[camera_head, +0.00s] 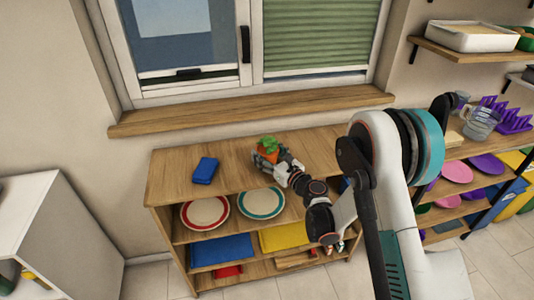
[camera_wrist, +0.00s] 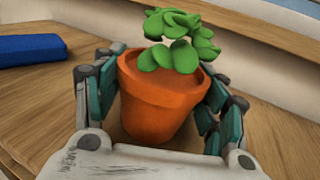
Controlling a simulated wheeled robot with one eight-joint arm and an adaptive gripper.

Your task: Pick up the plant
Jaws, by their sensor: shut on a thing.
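The plant has green leaves in an orange pot. In the head view the plant (camera_head: 268,148) is at the top of the wooden shelf unit, toward its back. In the wrist view the plant (camera_wrist: 155,100) is upright between the two fingers. My gripper (camera_head: 270,158) is shut on the pot, with one finger on each side; the gripper also shows in the wrist view (camera_wrist: 160,105). I cannot tell whether the pot touches the shelf top.
A blue object (camera_head: 205,170) lies left of the plant on the wooden shelf top (camera_head: 170,177). A window sill (camera_head: 250,112) runs behind. Plates (camera_head: 205,213) and coloured bins sit on the lower shelves. A white cabinet (camera_head: 65,230) stands at left.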

